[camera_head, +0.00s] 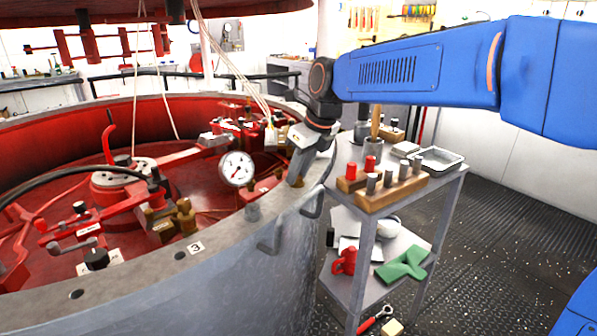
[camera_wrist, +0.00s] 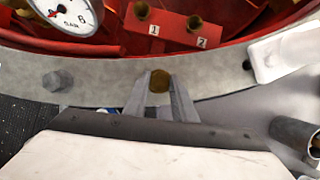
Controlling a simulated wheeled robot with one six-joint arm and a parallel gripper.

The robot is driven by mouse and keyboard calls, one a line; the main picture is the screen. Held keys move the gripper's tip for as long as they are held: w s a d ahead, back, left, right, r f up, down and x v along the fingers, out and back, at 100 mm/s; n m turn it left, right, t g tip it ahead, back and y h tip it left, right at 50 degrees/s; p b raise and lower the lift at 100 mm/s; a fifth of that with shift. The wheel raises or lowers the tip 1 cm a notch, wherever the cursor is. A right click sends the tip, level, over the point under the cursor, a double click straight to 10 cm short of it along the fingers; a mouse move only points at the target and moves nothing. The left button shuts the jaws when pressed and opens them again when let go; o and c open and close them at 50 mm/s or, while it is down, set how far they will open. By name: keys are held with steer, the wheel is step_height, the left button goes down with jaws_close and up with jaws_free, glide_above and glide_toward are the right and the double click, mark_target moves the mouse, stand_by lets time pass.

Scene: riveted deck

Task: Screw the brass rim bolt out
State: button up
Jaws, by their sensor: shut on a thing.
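The brass rim bolt (camera_wrist: 159,80) shows in the wrist view as a dull brass head on the grey metal rim (camera_wrist: 215,82). My gripper (camera_wrist: 160,90) has one finger on each side of the bolt head and is shut on it. The bolt's lower part is hidden, so I cannot tell how far it stands out of the rim. In the head view my gripper (camera_head: 297,178) points down onto the near right part of the rim (camera_head: 225,232), just right of the pressure gauge (camera_head: 236,169). The bolt is mostly hidden there by the fingers.
A grey hex bolt (camera_wrist: 57,80) sits on the rim left of my gripper. A red block (camera_wrist: 172,33) with brass fittings, labelled 1 and 2, lies inside the rim. A cart (camera_head: 447,190) stands right of the vessel with a wooden socket block (camera_head: 392,190) and a tray (camera_head: 437,159).

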steer(key=shift+n, duration=0.4)
